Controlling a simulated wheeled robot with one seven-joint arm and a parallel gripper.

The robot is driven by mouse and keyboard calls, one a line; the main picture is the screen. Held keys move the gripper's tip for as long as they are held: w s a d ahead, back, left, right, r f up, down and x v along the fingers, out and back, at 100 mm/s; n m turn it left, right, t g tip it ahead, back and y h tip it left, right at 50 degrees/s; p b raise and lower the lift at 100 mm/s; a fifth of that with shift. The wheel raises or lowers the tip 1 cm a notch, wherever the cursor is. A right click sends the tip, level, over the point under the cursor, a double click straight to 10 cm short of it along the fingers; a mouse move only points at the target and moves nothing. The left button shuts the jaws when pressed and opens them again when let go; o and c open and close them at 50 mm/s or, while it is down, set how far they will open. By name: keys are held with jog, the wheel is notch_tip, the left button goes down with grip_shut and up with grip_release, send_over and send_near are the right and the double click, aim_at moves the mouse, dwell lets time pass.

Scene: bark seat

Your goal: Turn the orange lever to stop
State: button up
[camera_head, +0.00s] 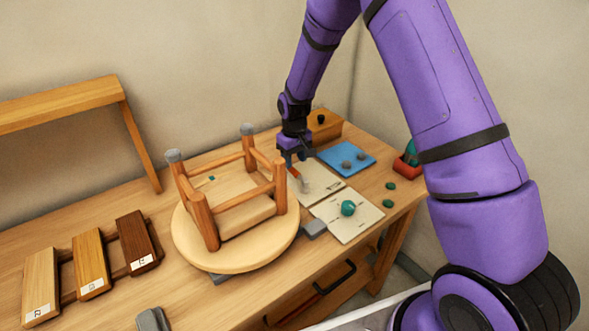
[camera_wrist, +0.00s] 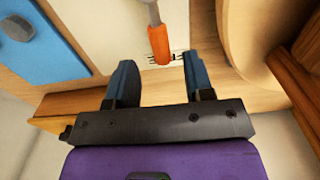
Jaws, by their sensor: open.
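The orange lever (camera_head: 295,173) has an orange handle on a grey metal shaft and lies over a cream plate (camera_head: 318,183) on the workbench. In the wrist view the orange handle (camera_wrist: 158,45) points toward my gripper, with dark marks on the plate beside its end. My gripper (camera_head: 292,156) is just above the handle end in the head view. In the wrist view my gripper (camera_wrist: 158,75) is open, its two blue-grey fingers spread to either side of the handle's line. The marks are too small to read.
An upturned wooden stool (camera_head: 235,255) stands left of the lever. A second cream plate (camera_head: 350,228) with a teal knob (camera_head: 348,208) lies in front. A blue mat (camera_head: 340,152) with grey stones and a wooden box (camera_head: 326,127) are behind. Wood samples (camera_head: 90,265) lie far left.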

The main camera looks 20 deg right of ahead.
aim_at(295, 170)
jog(key=shift+f, duration=2.2)
grip_shut()
